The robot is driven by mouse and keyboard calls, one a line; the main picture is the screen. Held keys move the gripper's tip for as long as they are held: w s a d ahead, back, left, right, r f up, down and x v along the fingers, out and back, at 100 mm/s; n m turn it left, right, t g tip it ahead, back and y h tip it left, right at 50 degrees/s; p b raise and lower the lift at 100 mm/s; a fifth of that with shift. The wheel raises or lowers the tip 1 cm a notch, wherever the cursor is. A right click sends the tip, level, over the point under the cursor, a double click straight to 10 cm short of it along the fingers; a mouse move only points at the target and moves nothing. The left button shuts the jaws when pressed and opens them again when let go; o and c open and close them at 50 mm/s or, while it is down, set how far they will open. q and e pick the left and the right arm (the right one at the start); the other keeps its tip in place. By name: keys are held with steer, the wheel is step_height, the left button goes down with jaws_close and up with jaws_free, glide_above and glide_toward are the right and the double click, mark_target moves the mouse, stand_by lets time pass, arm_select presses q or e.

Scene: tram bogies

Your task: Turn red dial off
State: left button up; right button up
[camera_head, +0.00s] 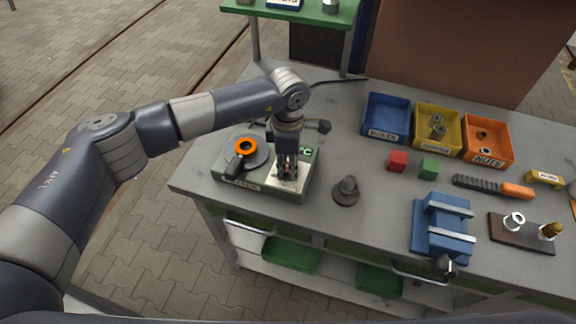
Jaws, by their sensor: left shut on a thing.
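A grey-green box (240,187) sits on the left part of the workbench. A pale control panel (301,177) is on the right side of its top. My left arm comes in from the left, and its gripper (288,176) points straight down at this panel. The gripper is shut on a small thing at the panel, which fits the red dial. The fingers hide almost all of the dial, so its setting cannot be read. My right gripper is not in view.
An orange ring (246,146) sits on the box's round plate. A dark cone-shaped part (346,190) stands just right of the box. Red (398,161) and green (429,168) blocks, a blue vise (441,226) and a blue bin (386,117) are further right.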

mark_target(288, 167)
arm_select(q)
steer(key=n+b, duration=0.5)
steer(key=b, duration=0.1)
steer(key=n+b, duration=0.5)
steer(key=n, duration=0.1)
steer(key=shift+f+n+b, duration=0.2)
steer(key=shift+n+b, duration=0.1)
steer(key=shift+b, duration=0.1)
steer(key=n+b, duration=0.4)
steer(key=n, duration=0.2)
steer(key=shift+r+b, duration=0.1)
steer(key=shift+b, duration=0.3)
steer(key=n+b, duration=0.2)
steer(key=n, duration=0.1)
steer(key=shift+r+n+b, duration=0.15)
steer(key=shift+n+b, duration=0.25)
steer(key=shift+n, duration=0.8)
steer(key=o, duration=1.1)
steer(key=shift+c, duration=0.2)
step_height(288, 167, up, 12)
